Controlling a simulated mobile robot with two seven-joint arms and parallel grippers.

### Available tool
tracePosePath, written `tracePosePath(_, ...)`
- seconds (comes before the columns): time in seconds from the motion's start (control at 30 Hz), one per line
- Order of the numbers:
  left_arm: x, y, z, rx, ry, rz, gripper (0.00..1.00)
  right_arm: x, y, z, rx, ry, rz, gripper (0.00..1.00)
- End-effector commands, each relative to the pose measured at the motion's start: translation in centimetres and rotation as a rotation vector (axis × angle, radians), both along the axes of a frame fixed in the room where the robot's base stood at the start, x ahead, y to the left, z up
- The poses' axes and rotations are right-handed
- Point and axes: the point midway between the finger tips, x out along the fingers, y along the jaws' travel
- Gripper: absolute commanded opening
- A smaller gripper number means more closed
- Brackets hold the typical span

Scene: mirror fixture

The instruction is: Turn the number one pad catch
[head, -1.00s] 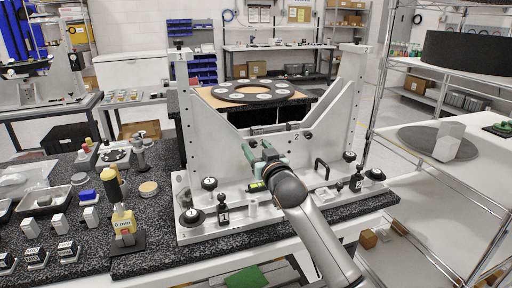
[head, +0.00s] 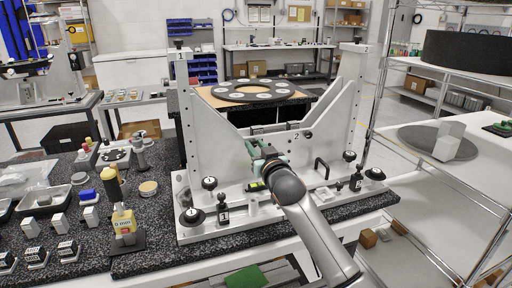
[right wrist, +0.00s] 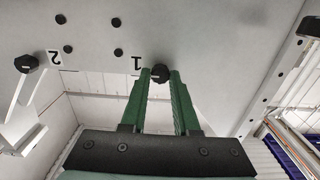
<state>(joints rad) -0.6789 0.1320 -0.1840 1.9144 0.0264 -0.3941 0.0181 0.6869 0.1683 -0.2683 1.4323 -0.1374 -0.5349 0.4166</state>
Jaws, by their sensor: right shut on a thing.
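The number one pad catch is a small black knob (right wrist: 160,73) beside the printed "1" on the pale fixture plate, in the right wrist view. My right gripper (right wrist: 160,82) has its two green fingers on either side of this knob and is shut on it. In the head view my right gripper (head: 262,152) is against the upright plate of the mirror fixture (head: 215,135), and it hides the knob there. The number two catch (head: 308,134) sits to its right beside a "2"; it also shows in the right wrist view (right wrist: 26,63). My left gripper is not in view.
Black knobs (head: 209,183) and numbered black posts (head: 223,212) stand on the fixture base near my right arm. A black handle (head: 321,168) is to the right.

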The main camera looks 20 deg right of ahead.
Motion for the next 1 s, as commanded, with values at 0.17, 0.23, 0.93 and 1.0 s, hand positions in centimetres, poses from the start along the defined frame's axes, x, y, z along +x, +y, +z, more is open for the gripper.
tracePosePath(0.17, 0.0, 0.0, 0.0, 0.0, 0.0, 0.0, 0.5, 0.0, 0.0, 0.0, 0.0, 0.0, 0.0, 0.0)
tracePosePath(0.23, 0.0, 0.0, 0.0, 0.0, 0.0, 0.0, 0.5, 0.0, 0.0, 0.0, 0.0, 0.001, 0.0, 0.0)
tracePosePath(0.93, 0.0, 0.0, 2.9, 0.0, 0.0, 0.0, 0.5, 0.0, 0.0, 0.2, -0.349, -0.01, 0.0, 0.0)
tracePosePath(1.0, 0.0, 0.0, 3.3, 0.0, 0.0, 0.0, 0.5, 0.0, 0.0, 0.2, -0.416, -0.011, 0.0, 0.0)
